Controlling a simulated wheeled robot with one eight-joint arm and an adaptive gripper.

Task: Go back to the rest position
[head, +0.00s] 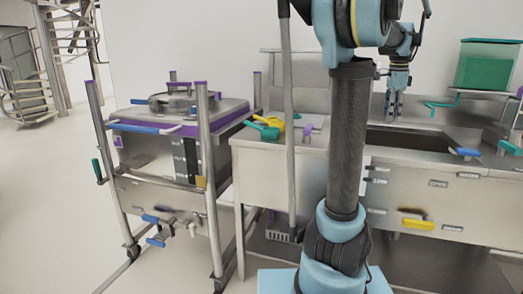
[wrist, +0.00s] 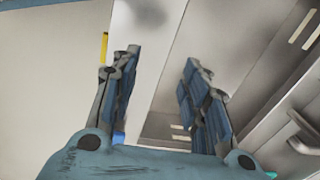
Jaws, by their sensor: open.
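My gripper (head: 394,104) hangs at the end of my raised arm in the head view, in front of the back wall and above the sink counter. In the wrist view my gripper (wrist: 160,85) shows two blue-padded fingers standing well apart, with nothing between them. It is open and empty. Behind the fingers are pale and grey metal surfaces. My arm hides part of the counter in the head view.
A steel bin (head: 165,150) in a wheeled frame stands at the left. The steel counter (head: 275,165) holds green and yellow scoops (head: 268,126). A green container (head: 486,66) stands at the back right. Open floor (head: 50,215) lies at the left.

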